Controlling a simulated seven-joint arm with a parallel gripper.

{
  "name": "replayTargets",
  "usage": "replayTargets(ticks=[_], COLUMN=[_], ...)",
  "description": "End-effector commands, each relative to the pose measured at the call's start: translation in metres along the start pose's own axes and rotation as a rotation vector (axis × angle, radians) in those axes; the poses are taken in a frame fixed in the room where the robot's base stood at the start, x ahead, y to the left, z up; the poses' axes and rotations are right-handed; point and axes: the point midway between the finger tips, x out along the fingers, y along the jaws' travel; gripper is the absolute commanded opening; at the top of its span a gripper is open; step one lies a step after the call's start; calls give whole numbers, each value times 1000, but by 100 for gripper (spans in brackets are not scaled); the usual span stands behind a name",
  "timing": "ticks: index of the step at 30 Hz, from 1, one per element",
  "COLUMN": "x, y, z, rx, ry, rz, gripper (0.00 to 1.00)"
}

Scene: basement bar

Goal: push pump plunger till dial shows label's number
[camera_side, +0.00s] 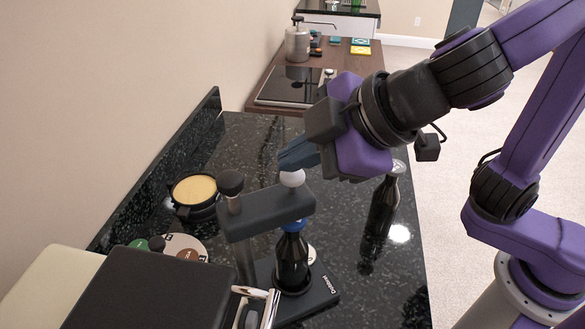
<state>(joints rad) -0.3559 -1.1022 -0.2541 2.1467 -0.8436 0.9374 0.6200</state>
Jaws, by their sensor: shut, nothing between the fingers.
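A dark grey press-like stand (265,212) stands on the black speckled counter. Its post has a black knob (230,182), and a white ball knob (292,178), which looks like the plunger top, sits above its crossbar. A dark bottle (293,262) with a blue top stands upright under the crossbar on the stand's base. A small white round piece (311,255), possibly the dial, is mostly hidden behind the bottle; I cannot read it. Lettering on the base is too small to read. My gripper (286,162) is shut and empty, its blue fingertips right at the white knob; contact is unclear.
A second dark bottle (382,208) stands to the right. A round black container with a yellow top (195,190) and a disc with coloured circles (184,246) are at the left. A dark box (150,290) fills the front left. A wall borders the left.

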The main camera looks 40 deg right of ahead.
Motion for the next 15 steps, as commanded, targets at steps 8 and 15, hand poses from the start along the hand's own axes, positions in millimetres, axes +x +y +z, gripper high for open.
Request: replayTargets(ticks=[8,15], x=[2,4], y=[-2,-3], z=[2,3], rx=[0,0], ry=[-2,-3], rz=[0,0], gripper=[0,0])
